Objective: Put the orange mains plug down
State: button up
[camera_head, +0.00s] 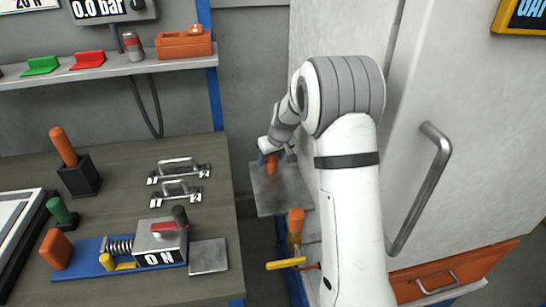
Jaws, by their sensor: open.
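A small orange piece, which looks like the orange mains plug (271,164), is upright at the far part of a grey metal plate (280,192), right of the workbench. It appears to touch the plate. My gripper (270,156) is at the plug's upper end, with its jaws open around or beside it. The jaws are small and partly hidden by my wrist, so I cannot tell whether they touch the plug.
An orange-topped part (295,220) and a yellow handle (286,264) are close beside my arm. A white cabinet with a grey handle (422,190) is at right. The workbench (125,150) at left holds clamps, handled blocks and tools.

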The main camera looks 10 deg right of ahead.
jog(key=shift+r, duration=0.5)
jog(key=v, duration=1.1)
jog(key=s+m+g+h, duration=0.1)
jog(key=s+m+g, duration=0.1)
jog(key=s, duration=3.1)
jog(key=shift+s+a+r+m, duration=0.25)
jog(key=shift+a+r+m, duration=0.15)
jog(key=shift+m, duration=0.4)
jog(key=shift+p, duration=0.35)
jog(key=w+p+v, duration=0.1)
jog(key=p+v, duration=0.5)
jog(key=shift+r, duration=0.4)
jog(key=shift+a, duration=0.1)
